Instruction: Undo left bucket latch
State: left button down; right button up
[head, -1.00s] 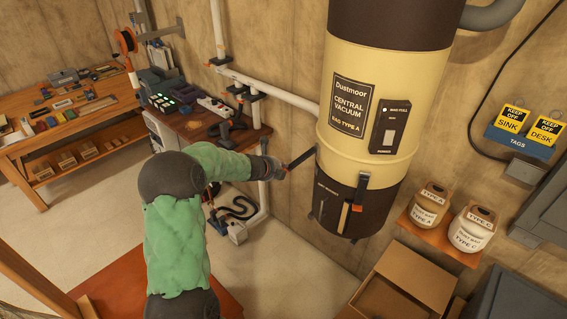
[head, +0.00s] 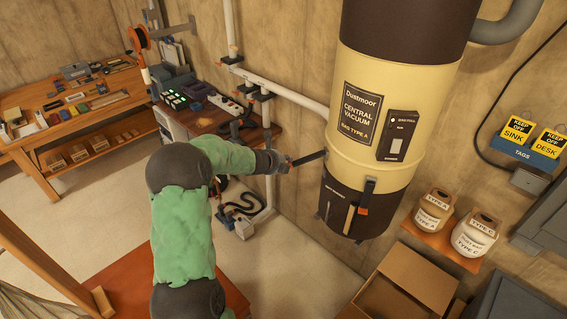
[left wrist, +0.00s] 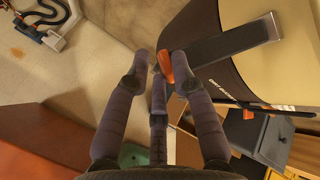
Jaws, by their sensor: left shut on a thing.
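The central vacuum (head: 375,115) is a cream cylinder on the wall with a dark brown bucket (head: 335,208) at its bottom. The left bucket latch (head: 310,158) is a dark flat bar sticking out to the left from the cream body, swung up away from the bucket. My left gripper (head: 284,164) is at its outer end. In the left wrist view the latch (left wrist: 225,42) has an orange tip between the fingers of my left gripper (left wrist: 160,64), shut on it. A front latch (head: 367,190) with an orange tip lies down against the bucket. My right gripper is not in view.
An open cardboard box (head: 405,285) stands on the floor below the vacuum. A small shelf (head: 440,240) holds two bag tubs at right. A workbench (head: 75,110) and a side desk (head: 205,120) stand at left. Floor (head: 300,265) between is clear.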

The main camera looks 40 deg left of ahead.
pick_arm(q)
jog(key=shift+w+d+r, duration=0.15)
jog(key=shift+w+r, duration=0.2)
jog(key=shift+r, duration=0.25)
jog(key=c, duration=1.2)
grip_release()
jog(key=shift+c, duration=0.2)
jog(key=shift+o, duration=0.2)
jog(key=shift+f, duration=0.15)
jog(key=shift+d+f, duration=0.15)
jog(key=shift+f, duration=0.1)
jog(key=a+v, duration=0.1)
jog(key=v, duration=1.1)
jog(key=shift+s+f, duration=0.2)
jog(key=shift+s, duration=0.1)
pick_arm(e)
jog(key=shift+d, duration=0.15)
pick_arm(q)
jog(key=shift+d, duration=0.15)
